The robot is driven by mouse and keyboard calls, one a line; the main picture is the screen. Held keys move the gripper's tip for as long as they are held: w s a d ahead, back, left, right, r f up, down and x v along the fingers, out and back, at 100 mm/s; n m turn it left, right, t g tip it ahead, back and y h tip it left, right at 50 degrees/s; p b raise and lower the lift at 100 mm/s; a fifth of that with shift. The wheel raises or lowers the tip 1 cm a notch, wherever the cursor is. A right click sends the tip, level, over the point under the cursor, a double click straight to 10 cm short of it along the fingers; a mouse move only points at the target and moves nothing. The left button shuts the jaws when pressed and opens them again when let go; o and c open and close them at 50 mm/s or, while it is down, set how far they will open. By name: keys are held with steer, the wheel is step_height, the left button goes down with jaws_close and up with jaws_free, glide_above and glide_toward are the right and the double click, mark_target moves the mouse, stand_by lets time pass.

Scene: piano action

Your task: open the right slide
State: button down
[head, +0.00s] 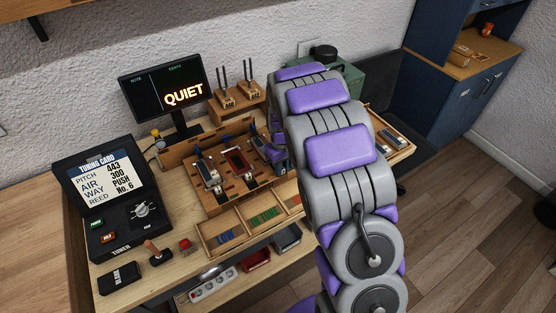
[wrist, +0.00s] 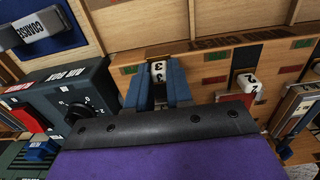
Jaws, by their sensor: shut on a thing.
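The wooden chest (head: 222,193) with its row of slides stands on the bench in the head view. The left slide (head: 209,173) and the red-framed middle slide (head: 237,163) show there; my arm partly covers the right end. In the wrist view, a white knob marked 3 (wrist: 158,70), apparently the right slide's, sits between the blue fingers of my gripper (wrist: 159,85), which is shut on it. A white knob marked 2 (wrist: 248,84) stands apart to its right, on a red slide. My gripper also shows in the head view (head: 272,148). The right slide's body is mostly hidden.
A dark box with a dial (wrist: 75,108) and a red switch (wrist: 28,119) is close left of my gripper in the wrist view. A handle marked COARSE (wrist: 42,32) lies beyond it. Open wooden bins (head: 228,236) front the chest. A screen (head: 163,91) reads QUIET.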

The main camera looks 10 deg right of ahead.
steer(key=shift+s, duration=0.15)
steer(key=c, duration=1.1)
jaws_free()
steer(key=shift+s, duration=0.15)
steer(key=shift+c, duration=0.2)
steer(key=shift+o, duration=0.7)
steer(key=shift+d, duration=0.1)
step_height(320, 180, up, 17)
steer(key=p, duration=0.3)
steer(key=shift+r+p, duration=0.15)
steer(key=shift+p, duration=0.15)
